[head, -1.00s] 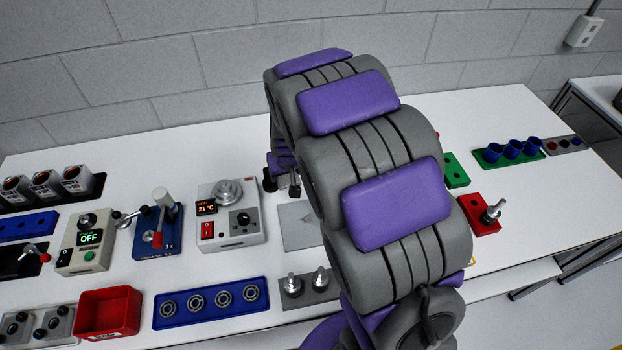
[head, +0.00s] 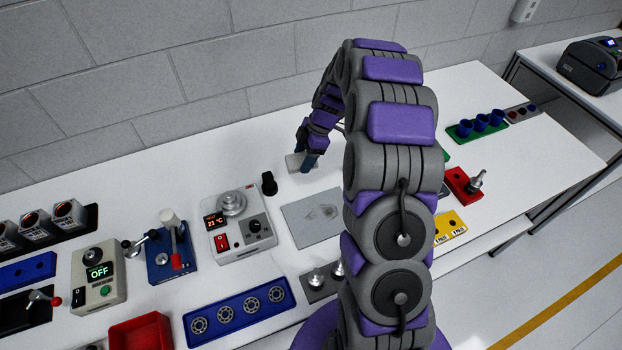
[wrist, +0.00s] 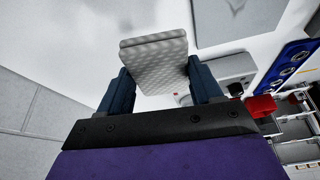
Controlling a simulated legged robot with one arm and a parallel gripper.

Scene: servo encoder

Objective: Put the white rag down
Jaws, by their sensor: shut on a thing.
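The white rag (wrist: 153,62) is a pale, dimpled, folded pad. My gripper (wrist: 155,88) is shut on it, with a dark blue finger on each side in the wrist view. In the head view the rag (head: 294,161) shows small beside my gripper (head: 305,164), at the back of the white table near the wall. I cannot tell whether the rag touches the table top.
The white table (head: 240,160) has bare room around the rag. A black knob-shaped object (head: 269,183) stands close by. A grey plate (head: 314,217) lies in front. A heater unit (head: 238,222) stands to the left. A red block (head: 463,184) lies to the right.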

